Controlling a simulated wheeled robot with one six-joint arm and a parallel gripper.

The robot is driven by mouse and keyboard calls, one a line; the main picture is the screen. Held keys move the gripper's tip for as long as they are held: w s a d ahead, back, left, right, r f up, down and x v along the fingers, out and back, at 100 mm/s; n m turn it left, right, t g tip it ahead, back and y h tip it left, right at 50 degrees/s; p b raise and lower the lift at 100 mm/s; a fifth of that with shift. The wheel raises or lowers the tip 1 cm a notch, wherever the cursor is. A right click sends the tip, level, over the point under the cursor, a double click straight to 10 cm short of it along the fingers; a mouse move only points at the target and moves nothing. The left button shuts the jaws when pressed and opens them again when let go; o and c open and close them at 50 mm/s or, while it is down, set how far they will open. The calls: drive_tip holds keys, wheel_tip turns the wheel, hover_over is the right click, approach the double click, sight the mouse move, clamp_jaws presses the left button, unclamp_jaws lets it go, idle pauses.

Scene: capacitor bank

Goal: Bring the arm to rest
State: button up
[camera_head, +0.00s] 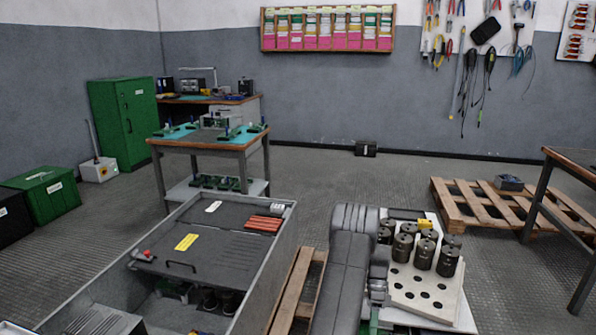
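My arm shows as thick grey links (345,270) rising from the bottom edge at the middle right of the head view. It is bent at the top, beside the left edge of a white holed board (423,297). I cannot make out my gripper or its fingers; the arm's far end is hidden or out of view. Several dark cylindrical capacitors (447,260) stand on the board, close to the right of my arm.
A grey open cabinet (262,292) with a dark panel stands left of my arm. Wooden pallets (480,207) lie on the right and beside the cabinet. A work table (208,144) stands behind, another table (575,160) at the right edge. The floor between is clear.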

drive_tip(key=b+x, duration=0.1)
drive_tip(key=x, duration=0.5)
drive_tip(key=shift+s, duration=0.1)
drive_tip(key=shift+a, duration=0.1)
